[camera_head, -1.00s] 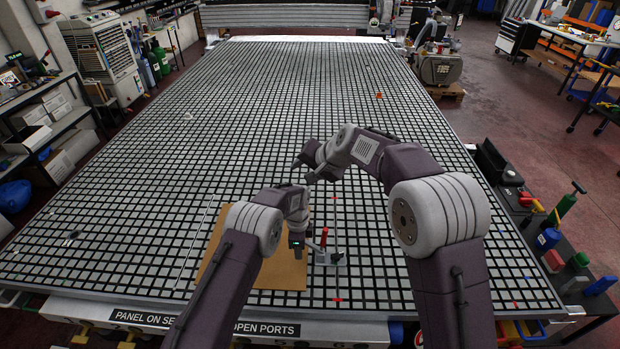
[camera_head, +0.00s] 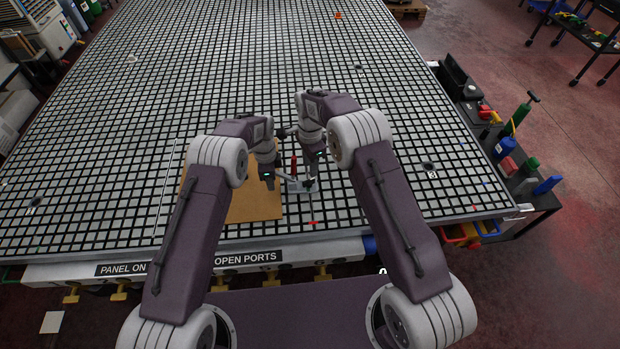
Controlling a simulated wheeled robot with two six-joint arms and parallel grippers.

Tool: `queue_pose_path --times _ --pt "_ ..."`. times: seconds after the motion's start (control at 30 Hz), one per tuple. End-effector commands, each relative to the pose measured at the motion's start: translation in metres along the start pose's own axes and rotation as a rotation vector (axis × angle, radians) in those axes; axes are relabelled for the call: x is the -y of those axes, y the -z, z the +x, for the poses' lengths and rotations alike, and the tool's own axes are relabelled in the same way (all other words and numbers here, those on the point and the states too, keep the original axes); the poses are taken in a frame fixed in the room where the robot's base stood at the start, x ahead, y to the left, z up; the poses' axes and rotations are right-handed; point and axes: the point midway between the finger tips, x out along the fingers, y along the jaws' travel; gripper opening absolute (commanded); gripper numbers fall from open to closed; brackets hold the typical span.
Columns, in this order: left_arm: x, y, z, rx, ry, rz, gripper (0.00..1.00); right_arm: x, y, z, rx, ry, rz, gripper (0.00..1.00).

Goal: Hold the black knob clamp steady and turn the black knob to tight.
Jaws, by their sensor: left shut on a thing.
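The black knob clamp (camera_head: 298,187) shows as a small grey base with a red upright handle, standing on the grid table at the right edge of the brown panel. My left gripper (camera_head: 277,181) is shut at the clamp's left side, beside the panel. My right gripper (camera_head: 311,181) points down over the right part of the clamp base, close to where the black knob sits. The knob is small and mostly hidden by the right gripper, so I cannot tell whether they touch. The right fingers are too small to read as open or shut.
The brown panel (camera_head: 250,205) lies flat on the grid table (camera_head: 110,130) under and beside my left arm. The table's front edge carries a sign (camera_head: 187,263). A side bench (camera_head: 525,203) with bottles and tools stands at the right.

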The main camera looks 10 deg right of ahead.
Motion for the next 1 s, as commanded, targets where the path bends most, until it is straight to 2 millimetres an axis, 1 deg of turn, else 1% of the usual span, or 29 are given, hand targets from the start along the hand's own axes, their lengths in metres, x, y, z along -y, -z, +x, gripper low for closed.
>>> queue_pose_path --times 0.03,0.1,0.2,0.3,0.43,0.7,0.77,0.8,0.83,1.0 --pt "0.000 0.000 0.000 0.000 0.000 0.000 0.00 -0.001 0.000 0.014 0.001 -0.004 0.000 0.33" --pt "0.000 0.000 0.000 0.000 0.000 0.000 0.00 -0.001 0.000 0.030 0.001 -0.003 -0.001 0.33" --pt "0.000 0.000 0.000 0.000 0.000 0.000 0.00 -0.001 0.000 0.051 0.001 -0.002 -0.001 0.33" --pt "0.000 0.000 0.000 0.000 0.000 0.000 0.00 0.000 0.000 0.066 0.001 0.000 -0.001 0.33" --pt "0.000 0.000 0.000 0.000 0.000 0.000 0.00 0.001 0.000 0.076 0.001 0.002 -0.001 0.33" --pt "0.000 0.000 0.000 0.000 0.000 0.000 0.00 0.001 0.000 0.077 0.001 0.003 -0.001 0.33" --pt "0.000 0.000 0.000 0.000 0.000 0.000 0.00 0.001 0.000 0.077 0.001 0.003 -0.001 0.16" --pt "0.000 0.000 0.000 0.000 0.000 0.000 0.00 0.001 0.000 0.077 0.001 0.003 -0.001 0.05" --pt "0.000 0.000 0.000 0.000 0.000 0.000 0.00 0.001 0.000 0.077 0.001 0.003 -0.001 0.00" --pt "0.000 0.000 0.000 0.000 0.000 0.000 0.00 0.001 0.000 0.077 0.001 0.003 0.009 0.00"
